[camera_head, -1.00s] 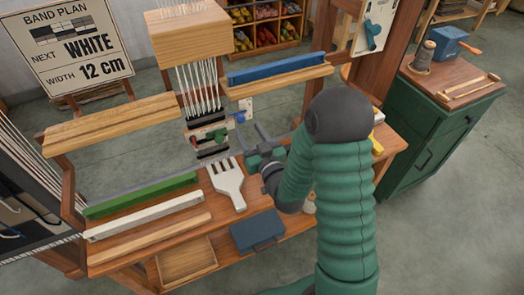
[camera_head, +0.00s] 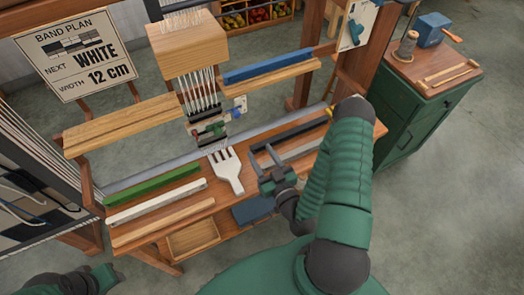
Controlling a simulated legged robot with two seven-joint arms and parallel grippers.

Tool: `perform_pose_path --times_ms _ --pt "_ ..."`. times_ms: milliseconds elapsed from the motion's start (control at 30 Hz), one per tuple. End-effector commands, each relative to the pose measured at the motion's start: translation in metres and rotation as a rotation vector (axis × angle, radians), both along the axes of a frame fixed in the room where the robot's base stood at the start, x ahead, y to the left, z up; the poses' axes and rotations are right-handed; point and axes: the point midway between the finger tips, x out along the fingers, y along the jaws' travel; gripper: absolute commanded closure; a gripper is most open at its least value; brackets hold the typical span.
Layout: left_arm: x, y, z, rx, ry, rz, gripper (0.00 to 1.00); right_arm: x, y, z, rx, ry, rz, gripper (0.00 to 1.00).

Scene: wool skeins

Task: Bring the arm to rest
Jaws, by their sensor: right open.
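My right arm comes in from the lower right. Its gripper (camera_head: 262,158) is open and empty, with its two dark fingers apart. It hangs over the bench, just right of the white fork-shaped beater (camera_head: 227,171). I cannot tell how high it is above the bench top. A dark and green part of my left arm shows at the bottom left edge; whether its fingers are open or shut is not clear.
On the bench lie a green bar (camera_head: 152,186), a white bar (camera_head: 156,202) and a dark bar (camera_head: 288,131). A blue box (camera_head: 253,209) sits at the front. The loom's hanging block (camera_head: 187,50) stands behind. A green cabinet (camera_head: 418,127) is at the right; floor beyond it is clear.

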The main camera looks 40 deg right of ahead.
Motion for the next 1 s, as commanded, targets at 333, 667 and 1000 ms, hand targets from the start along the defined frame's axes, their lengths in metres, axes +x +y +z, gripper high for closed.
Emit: perform_pose_path --times_ms 333,667,1000 --pt "0.000 0.000 -0.001 0.000 0.000 0.000 0.64 0.000 0.000 -0.001 0.000 0.000 0.001 0.53" --pt "0.000 0.000 0.014 0.000 0.000 0.000 0.64 0.039 0.046 -0.019 -0.093 0.332 0.298 0.53" --pt "0.000 0.000 0.040 0.000 0.000 0.000 0.64 0.007 0.078 0.029 -0.056 1.072 0.295 0.53"
